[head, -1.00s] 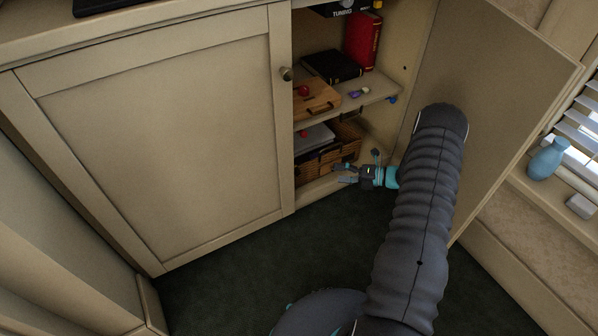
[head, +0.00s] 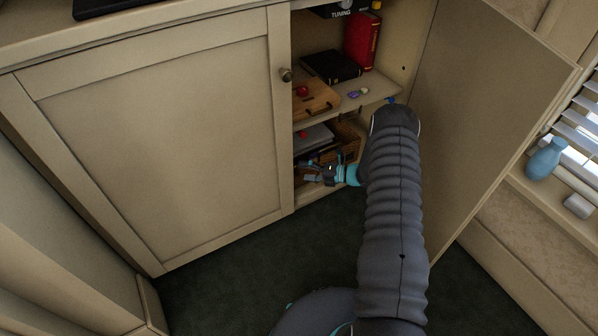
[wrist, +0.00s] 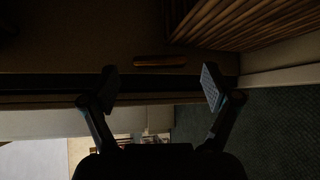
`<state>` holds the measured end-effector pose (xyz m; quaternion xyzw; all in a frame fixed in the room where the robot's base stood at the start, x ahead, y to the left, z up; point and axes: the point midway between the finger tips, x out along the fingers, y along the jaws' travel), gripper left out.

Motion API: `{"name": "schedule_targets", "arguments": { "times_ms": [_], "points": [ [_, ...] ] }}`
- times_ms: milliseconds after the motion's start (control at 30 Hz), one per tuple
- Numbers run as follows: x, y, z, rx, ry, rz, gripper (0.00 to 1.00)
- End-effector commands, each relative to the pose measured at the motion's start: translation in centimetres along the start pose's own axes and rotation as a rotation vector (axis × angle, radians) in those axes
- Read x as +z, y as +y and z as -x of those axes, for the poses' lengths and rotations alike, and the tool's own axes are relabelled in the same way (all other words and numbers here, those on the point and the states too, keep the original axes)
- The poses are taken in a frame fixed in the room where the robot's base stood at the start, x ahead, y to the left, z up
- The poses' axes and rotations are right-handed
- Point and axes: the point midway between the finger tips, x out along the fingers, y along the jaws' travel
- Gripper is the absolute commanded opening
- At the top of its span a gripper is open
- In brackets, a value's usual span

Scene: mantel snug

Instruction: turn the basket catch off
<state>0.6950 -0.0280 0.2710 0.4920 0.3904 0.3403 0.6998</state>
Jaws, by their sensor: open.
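The wicker basket (head: 347,139) sits in the bottom compartment of the open cupboard, partly hidden behind my arm and gripper. In the wrist view the basket's slatted side (wrist: 240,22) shows at the upper right. A short brown bar (wrist: 160,61), which may be the catch, lies flat on the dark surface beside the basket. My gripper (head: 308,172) is at the cupboard's lower opening, in front of the basket. In the wrist view my gripper (wrist: 160,82) is open and empty, its fingers either side of the bar's line and apart from it.
The closed left door (head: 165,140) and the open right door (head: 490,120) flank the opening. The shelf above (head: 372,92) holds a wooden board (head: 316,98), a black book (head: 331,66) and a red book (head: 362,42). Dark carpet (head: 230,270) in front is clear.

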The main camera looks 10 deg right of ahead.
Motion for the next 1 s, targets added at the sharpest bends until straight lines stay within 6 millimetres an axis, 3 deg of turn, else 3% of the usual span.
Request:
{"name": "schedule_targets", "arguments": {
  "times_ms": [433, 467, 700, 1000],
  "points": [
    [0.01, 0.00, -1.18, 0.000, 0.000, 0.000, 0.88],
    [0.01, 0.00, -1.18, 0.000, 0.000, 0.000, 0.85],
    [0.00, 0.01, -1.18, 0.000, 0.000, 0.001, 0.27],
    [0.18, 0.40, -1.10, -0.063, -0.001, 0.065, 0.28]
  ]
}}
